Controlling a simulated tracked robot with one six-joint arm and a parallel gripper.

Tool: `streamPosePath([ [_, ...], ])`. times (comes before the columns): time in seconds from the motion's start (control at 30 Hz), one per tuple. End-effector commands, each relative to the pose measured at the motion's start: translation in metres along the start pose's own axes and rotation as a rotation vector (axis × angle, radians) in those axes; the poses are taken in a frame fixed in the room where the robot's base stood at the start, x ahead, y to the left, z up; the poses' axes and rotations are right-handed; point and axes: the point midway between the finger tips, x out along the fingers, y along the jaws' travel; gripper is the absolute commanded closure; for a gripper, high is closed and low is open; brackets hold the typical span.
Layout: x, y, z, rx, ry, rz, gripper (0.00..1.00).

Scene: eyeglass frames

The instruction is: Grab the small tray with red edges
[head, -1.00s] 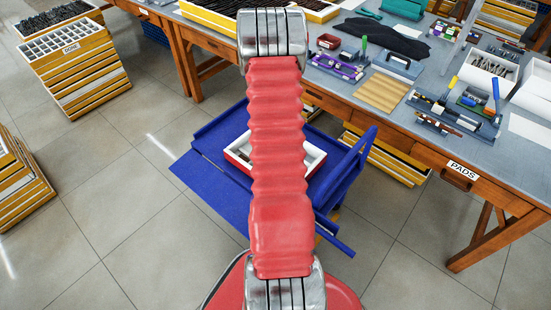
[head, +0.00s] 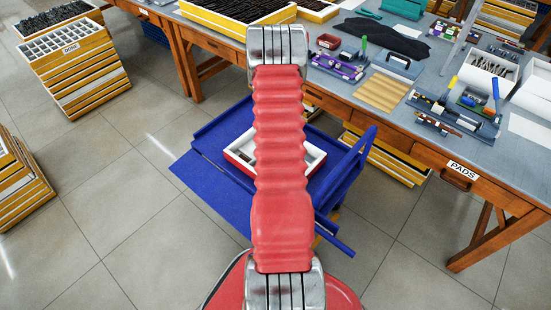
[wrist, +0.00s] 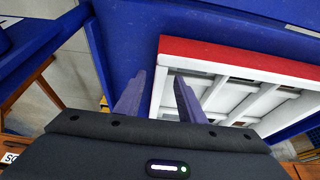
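The small tray (head: 238,163) has red outer edges and white inner walls, and it sits on a blue cart (head: 212,180). My red arm covers its middle in the head view. In the wrist view the tray (wrist: 235,59) fills the right side, with its white compartments showing. My gripper (wrist: 159,79) is open there, with nothing seen between its fingers but the tray's left wall. One finger appears over the blue surface outside that wall, the other over the inside. Whether the fingers touch the tray cannot be told. My gripper is hidden in the head view.
The cart has a raised blue handle (head: 350,175) on its right. A workbench (head: 440,65) with tools and cases stands behind it. Stacked yellow drawers (head: 75,75) stand at the left. The tiled floor (head: 110,180) left of the cart is clear.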

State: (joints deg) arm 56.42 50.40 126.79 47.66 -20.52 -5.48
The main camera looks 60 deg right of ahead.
Motion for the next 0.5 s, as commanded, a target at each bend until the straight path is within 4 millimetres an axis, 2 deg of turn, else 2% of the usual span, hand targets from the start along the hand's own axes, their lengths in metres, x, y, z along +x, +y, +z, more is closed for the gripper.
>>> streamPosePath([
  [0.23,0.024,0.001,0.001,0.000,-0.001,0.000,0.64],
  [0.5,0.029,0.001,0.001,0.001,0.000,0.000,0.64],
])
